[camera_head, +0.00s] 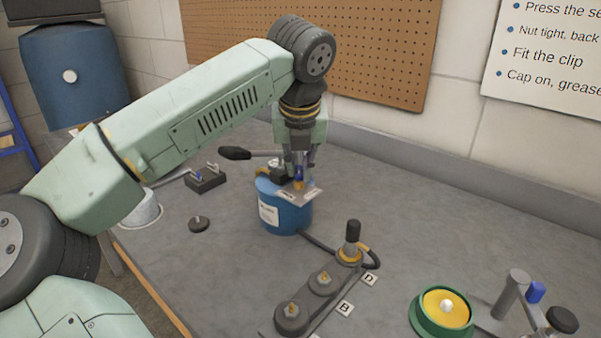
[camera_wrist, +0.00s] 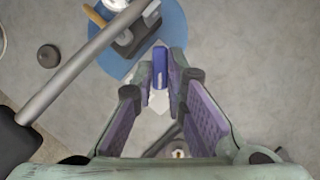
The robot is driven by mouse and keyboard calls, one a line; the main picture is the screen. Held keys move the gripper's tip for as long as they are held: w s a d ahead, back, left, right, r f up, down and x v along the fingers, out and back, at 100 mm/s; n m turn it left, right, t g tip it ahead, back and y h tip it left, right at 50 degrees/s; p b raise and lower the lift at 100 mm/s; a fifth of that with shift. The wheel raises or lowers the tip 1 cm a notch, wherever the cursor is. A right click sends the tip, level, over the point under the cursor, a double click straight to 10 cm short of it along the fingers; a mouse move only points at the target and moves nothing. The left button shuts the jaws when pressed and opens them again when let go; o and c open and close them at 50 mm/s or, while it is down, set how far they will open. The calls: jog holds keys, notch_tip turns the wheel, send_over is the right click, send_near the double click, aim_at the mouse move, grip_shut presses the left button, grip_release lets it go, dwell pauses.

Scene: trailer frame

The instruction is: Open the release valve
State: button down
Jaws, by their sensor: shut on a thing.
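A blue can (camera_head: 285,218) with a white label stands on the bench. A lever with a black grip (camera_head: 235,153) sticks out from its top to the left. My gripper (camera_head: 298,178) points straight down over the can's right side. In the wrist view its fingers (camera_wrist: 162,80) are closed around a small blue handle (camera_wrist: 159,66), which I take to be the release valve. A pale plate (camera_head: 302,194) with small dark marks lies under the fingertips; its words are too small to read. The fingers hide part of the valve, so I cannot tell how far it is turned.
A hose runs from the can to a dark bar with fittings (camera_head: 323,283) and lettered tags. A green and yellow round part (camera_head: 445,307) and a metal fixture (camera_head: 512,297) stand at right. A small clamp block (camera_head: 205,180) and dark knob (camera_head: 199,224) lie left. Bench behind right is clear.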

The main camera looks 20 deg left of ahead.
jog(key=m, duration=0.1)
jog(key=m+h, duration=0.1)
jog(key=m, duration=0.2)
jog(key=shift+a+m+h, duration=0.25)
jog(key=shift+m+h, duration=0.05)
jog(key=shift+h, duration=0.1)
jog(key=shift+a+m+h+p, duration=0.2)
jog(key=shift+m+h+p, duration=0.35)
jog(key=shift+m, duration=1.35)
jog(key=shift+h, duration=0.25)
jog(key=c, duration=1.6)
grip_release()
jog(key=v, duration=1.2)
